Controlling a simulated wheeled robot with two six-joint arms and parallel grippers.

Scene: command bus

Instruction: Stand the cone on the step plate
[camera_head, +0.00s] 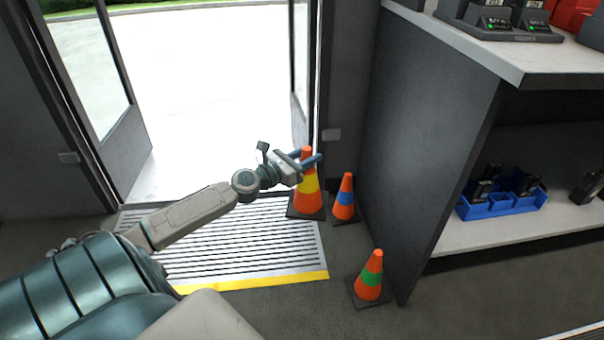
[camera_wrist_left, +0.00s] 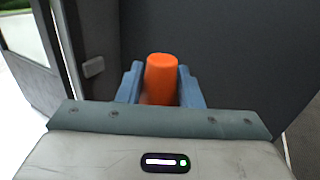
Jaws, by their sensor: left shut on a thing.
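The orange cone with a yellow band (camera_head: 308,184) is upright on its dark square base at the right edge of the step plate. My left gripper (camera_head: 308,159) is shut on this cone near its top. In the left wrist view the orange tip of the cone (camera_wrist_left: 160,78) is between my blue fingers. The step plate (camera_head: 245,245) is ribbed and pale with a yellow front edge, in front of the open doorway. I cannot tell whether the cone's base touches the floor or the plate. My right gripper is not in view.
An orange cone with a blue band (camera_head: 345,199) stands close to the right of the held cone. One with a green band (camera_head: 371,279) stands nearer, by the grey shelf unit (camera_head: 425,130). A blue bin (camera_head: 490,207) is on the lower shelf. Most of the step plate is clear.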

